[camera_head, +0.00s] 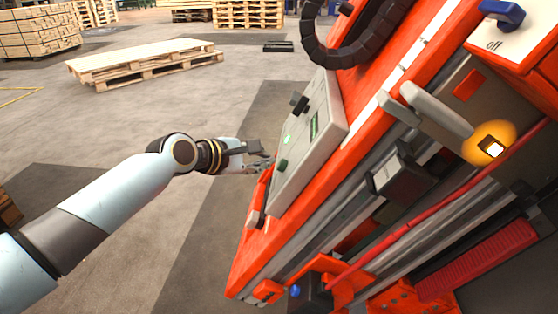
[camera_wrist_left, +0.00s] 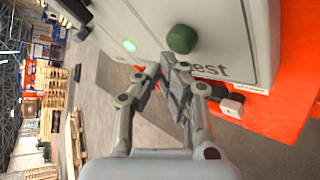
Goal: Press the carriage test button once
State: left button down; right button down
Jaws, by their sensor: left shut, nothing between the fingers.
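The carriage test button is a round dark green knob (camera_wrist_left: 181,39) on a pale panel, with lettering ending in "est" beside it. In the head view the green button (camera_head: 283,164) shows small near the lower left edge of the grey control panel (camera_head: 321,130). My left gripper (camera_head: 262,158) is beside that panel edge. In the left wrist view my left gripper (camera_wrist_left: 176,82) is shut and empty, its fingertips just below the green button in the picture. I cannot tell whether they touch it. My right gripper is in neither view.
The orange gantry frame (camera_head: 247,262) carries the panel and fills the right side. A lit green lamp (camera_wrist_left: 130,46) and a black knob (camera_head: 299,103) are on the panel. A pallet (camera_head: 145,65) lies on the floor behind. Open floor lies left of the gantry.

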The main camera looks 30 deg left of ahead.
pick_arm(q)
jog(key=shift+a, duration=0.15)
jog(key=a, duration=0.1)
jog(key=s+a+r+p, duration=0.1)
jog(key=a+r+p, duration=0.1)
jog(key=a, duration=0.1)
jog(key=shift+s+a+r, duration=0.1)
jog(key=shift+s+r, duration=0.15)
jog(key=shift+s, duration=0.1)
dwell(0.9)
